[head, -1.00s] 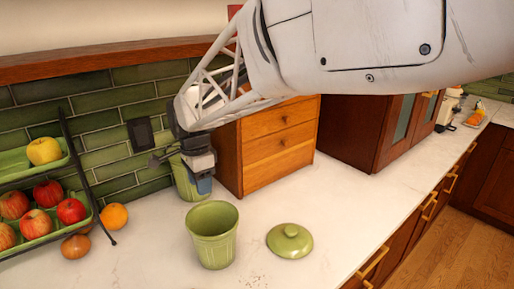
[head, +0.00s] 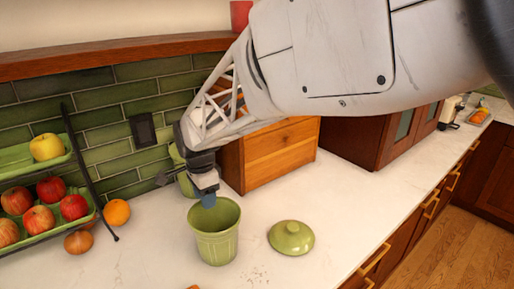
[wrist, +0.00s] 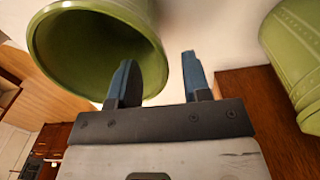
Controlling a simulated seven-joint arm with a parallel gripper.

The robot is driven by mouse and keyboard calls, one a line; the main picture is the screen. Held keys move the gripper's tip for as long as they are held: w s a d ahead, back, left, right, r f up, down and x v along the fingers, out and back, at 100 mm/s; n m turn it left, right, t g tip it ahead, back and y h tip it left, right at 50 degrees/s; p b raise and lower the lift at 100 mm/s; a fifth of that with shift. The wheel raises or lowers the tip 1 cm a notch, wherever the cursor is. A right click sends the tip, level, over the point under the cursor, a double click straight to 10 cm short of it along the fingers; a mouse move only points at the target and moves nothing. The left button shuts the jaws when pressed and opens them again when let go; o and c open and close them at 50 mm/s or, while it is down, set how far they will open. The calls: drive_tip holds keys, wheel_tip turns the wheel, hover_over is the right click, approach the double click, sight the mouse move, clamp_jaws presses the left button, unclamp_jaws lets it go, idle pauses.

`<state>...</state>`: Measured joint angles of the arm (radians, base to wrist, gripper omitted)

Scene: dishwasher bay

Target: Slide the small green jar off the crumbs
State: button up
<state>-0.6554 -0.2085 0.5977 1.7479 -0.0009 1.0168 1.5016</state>
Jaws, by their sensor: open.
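An open green jar (head: 218,246) stands upright on the white counter, its mouth facing up; it also shows in the wrist view (wrist: 75,60) at upper left. My gripper (head: 208,200) is open at the jar's far rim. In the wrist view my gripper (wrist: 160,75) has one finger overlapping the jar's mouth and the other outside it, with the rim edge between them; contact is unclear. Small dark crumbs (head: 257,273) lie on the counter just in front and right of the jar. A second green jar (wrist: 294,65) stands behind, mostly hidden by my gripper in the head view.
A green lid (head: 291,238) lies right of the open jar. A wooden drawer box (head: 280,158) stands behind. A fruit rack (head: 40,190), an orange (head: 117,212) and an onion (head: 78,242) are at left. A tan object (head: 193,287) is cut off at the bottom edge.

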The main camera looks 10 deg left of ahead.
drive_tip(key=shift+f, duration=1)
clamp_jaws()
